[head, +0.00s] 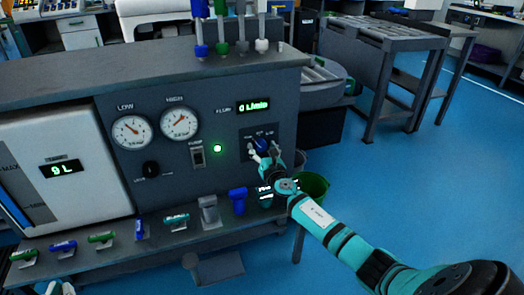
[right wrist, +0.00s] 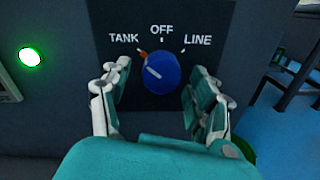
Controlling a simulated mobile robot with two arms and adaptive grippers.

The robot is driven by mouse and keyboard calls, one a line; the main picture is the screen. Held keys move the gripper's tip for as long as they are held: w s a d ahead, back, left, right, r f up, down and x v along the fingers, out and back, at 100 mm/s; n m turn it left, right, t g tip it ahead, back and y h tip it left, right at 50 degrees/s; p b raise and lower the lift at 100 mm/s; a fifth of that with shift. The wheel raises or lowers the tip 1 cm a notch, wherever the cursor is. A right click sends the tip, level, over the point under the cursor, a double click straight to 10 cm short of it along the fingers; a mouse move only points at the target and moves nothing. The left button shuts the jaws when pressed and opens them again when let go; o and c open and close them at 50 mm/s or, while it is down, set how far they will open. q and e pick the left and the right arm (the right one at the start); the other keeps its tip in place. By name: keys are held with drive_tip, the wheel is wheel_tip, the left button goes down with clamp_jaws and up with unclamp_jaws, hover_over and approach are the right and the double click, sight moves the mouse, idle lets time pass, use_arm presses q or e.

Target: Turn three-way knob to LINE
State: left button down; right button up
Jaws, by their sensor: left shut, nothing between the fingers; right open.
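The three-way knob (right wrist: 161,74) is a round blue knob on a dark panel labelled TANK, OFF and LINE. Its white pointer line is angled up-left, toward TANK, where an orange mark sits. In the head view the knob (head: 262,144) is partly behind my right gripper (head: 264,156). In the right wrist view my right gripper (right wrist: 154,78) is open, with one finger on each side of the knob. Gaps show between the fingers and the knob. My left gripper (head: 60,288) shows only partly at the bottom left edge of the head view, shut and empty, away from the knob.
Gauges, a switch (head: 198,155) and a green light (head: 217,148) are left of the knob. Several coloured valve handles line the ledge below, including a blue one (head: 238,200). A green bucket (head: 314,186) is right of the bench. Blue floor is clear at right.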

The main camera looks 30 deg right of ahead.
drive_tip(key=c, duration=1.1)
drive_tip(key=shift+c, duration=0.2)
